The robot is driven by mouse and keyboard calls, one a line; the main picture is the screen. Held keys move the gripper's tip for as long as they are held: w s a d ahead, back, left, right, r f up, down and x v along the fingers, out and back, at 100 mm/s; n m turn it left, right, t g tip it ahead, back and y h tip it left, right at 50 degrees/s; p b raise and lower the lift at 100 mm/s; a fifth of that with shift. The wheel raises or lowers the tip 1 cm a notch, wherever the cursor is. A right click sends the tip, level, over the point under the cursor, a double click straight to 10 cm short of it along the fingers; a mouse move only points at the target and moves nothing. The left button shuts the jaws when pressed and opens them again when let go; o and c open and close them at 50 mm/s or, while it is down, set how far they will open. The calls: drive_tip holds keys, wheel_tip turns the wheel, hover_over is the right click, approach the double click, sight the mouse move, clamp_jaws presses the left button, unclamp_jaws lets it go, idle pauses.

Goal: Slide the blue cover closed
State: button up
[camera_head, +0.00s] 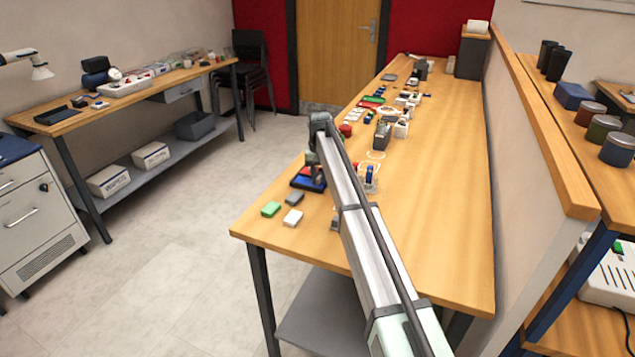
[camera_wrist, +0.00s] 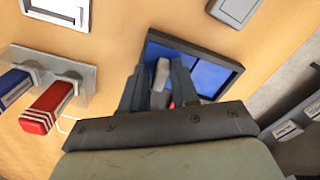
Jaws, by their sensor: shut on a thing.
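The blue cover (camera_wrist: 212,74) is a flat panel in a dark frame (camera_wrist: 238,70) in the wrist view. In the head view, the blue cover (camera_head: 314,185) shows on the table near its left edge, partly behind my arm. My gripper (camera_wrist: 159,70) is over the panel, its two dark fingers on either side of a pale grey handle (camera_wrist: 162,74), shut on it. A small red patch (camera_wrist: 172,104) shows between the fingers. My gripper's body and fingers hide the near part of the frame, so how far the cover spans it cannot be told.
A red block (camera_wrist: 46,108) and a blue block (camera_wrist: 14,88) stand at a grey bracket left of the frame. A grey plate (camera_wrist: 235,10) lies beyond it. The table's right side is clear.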

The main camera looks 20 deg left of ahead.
sight(305, 181)
drive_tip(key=shift+s+a+f, duration=0.1)
drive_tip(key=shift+a+f, duration=0.1)
drive_tip(key=shift+a, duration=1.2)
drive_tip(key=shift+s+a+f, duration=0.1)
drive_tip(key=shift+a+f, duration=0.1)
drive_tip(key=shift+a, duration=1.15)
drive_tip(key=o, duration=0.6)
drive_tip(key=shift+c, duration=0.2)
drive_tip(key=shift+o, duration=1.3)
drive_tip(key=shift+w+r, duration=0.1)
drive_tip(key=shift+r, duration=0.4)
wheel_tip(305, 181, up, 6)
drive_tip(key=shift+r, duration=0.25)
